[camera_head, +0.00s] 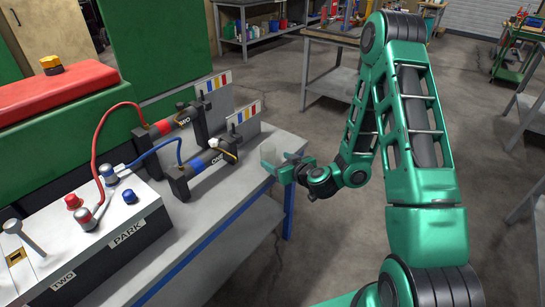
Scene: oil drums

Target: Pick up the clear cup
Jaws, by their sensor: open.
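A small pale, see-through cup (268,152) stands upright near the right end of the grey bench (212,215). My gripper (279,167) is at the bench's right edge, reaching in from the right. Its green fingers are open and at the cup, overlapping its lower right side in this view. I cannot tell whether the fingers touch the cup or are on both sides of it. The lower part of the cup is partly hidden by the gripper.
A control box (95,245) with knobs stands front left. Other workbenches (330,78) are behind. Open floor lies right of the bench.

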